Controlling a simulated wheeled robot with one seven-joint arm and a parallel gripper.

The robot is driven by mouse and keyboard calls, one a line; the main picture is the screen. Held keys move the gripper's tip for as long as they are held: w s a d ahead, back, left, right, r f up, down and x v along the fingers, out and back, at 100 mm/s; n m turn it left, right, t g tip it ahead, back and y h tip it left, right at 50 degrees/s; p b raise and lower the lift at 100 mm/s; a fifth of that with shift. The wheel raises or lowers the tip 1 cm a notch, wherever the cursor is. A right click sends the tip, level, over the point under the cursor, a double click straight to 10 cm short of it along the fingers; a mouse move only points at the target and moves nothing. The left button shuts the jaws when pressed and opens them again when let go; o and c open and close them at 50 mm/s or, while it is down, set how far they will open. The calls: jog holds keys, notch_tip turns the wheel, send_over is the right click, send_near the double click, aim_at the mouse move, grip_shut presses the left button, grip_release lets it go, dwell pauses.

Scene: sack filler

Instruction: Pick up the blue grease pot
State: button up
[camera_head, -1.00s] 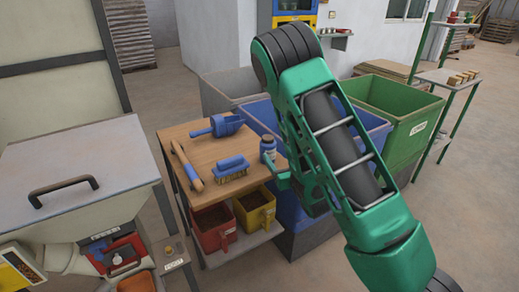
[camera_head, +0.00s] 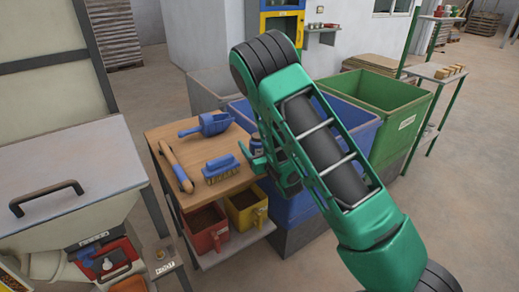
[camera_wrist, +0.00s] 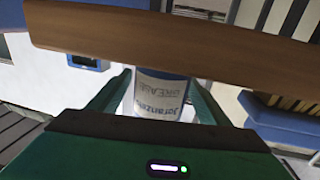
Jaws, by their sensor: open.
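The blue grease pot (camera_head: 255,143) stands at the right edge of the wooden table top (camera_head: 160,134), partly hidden by my gripper in the head view.
A blue scoop (camera_head: 208,124), a blue brush (camera_head: 220,169) and a wooden-handled tool (camera_head: 176,166) lie on the table. Red (camera_head: 206,229) and yellow (camera_head: 246,208) bins sit on the shelf below. Blue (camera_head: 345,130) and green (camera_head: 398,105) large bins stand to the right.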

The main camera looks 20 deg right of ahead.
jog(key=shift+w+a, duration=0.1)
jog(key=shift+w, duration=0.85)
jog(key=c, duration=1.4)
jog(key=shift+o, duration=0.2)
jog(key=shift+r, duration=0.2)
